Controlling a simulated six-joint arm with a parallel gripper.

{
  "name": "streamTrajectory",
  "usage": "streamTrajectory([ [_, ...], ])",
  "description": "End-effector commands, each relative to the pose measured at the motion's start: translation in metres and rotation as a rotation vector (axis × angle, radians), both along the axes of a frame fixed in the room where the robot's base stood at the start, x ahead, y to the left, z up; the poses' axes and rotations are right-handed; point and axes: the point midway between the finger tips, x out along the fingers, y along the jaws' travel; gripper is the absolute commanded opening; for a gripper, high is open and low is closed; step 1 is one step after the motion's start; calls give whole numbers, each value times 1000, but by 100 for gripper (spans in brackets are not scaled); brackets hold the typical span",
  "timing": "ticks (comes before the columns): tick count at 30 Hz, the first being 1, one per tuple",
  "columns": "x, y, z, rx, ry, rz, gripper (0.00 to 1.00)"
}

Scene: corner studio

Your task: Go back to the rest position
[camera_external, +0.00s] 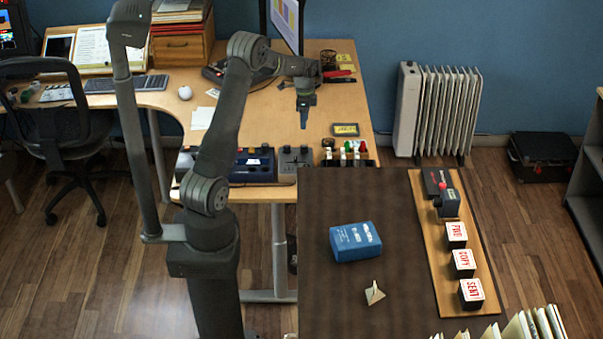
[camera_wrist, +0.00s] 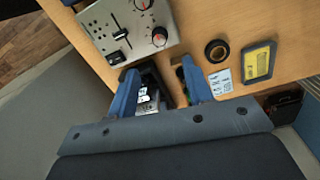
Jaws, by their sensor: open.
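My arm rises from its base at the lower left of the external view and reaches right over the wooden desk. My gripper (camera_external: 303,118) points down in the air above the desk, near its front edge. In the wrist view my gripper (camera_wrist: 160,88) has its two blue fingers spread apart. A dark object with a pale label shows between them, but it appears to lie farther down, and I see nothing held.
Below my gripper is a grey control box (camera_external: 294,158) with knobs, also in the wrist view (camera_wrist: 130,25). A yellow-labelled case (camera_external: 345,129) lies right of it. The dark table holds a blue box (camera_external: 355,241) and a wooden board (camera_external: 430,245) with stamps. A monitor (camera_external: 287,22) stands behind.

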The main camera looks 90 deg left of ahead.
Motion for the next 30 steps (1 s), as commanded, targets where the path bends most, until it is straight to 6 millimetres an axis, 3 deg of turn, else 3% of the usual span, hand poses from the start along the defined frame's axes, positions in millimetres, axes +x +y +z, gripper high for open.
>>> streamTrajectory([
  [9,0,2,66,4,-2,0,46],
  [12,-1,0,38,-7,4,0,46],
  [30,-1,-3,-83,-5,3,0,46],
])
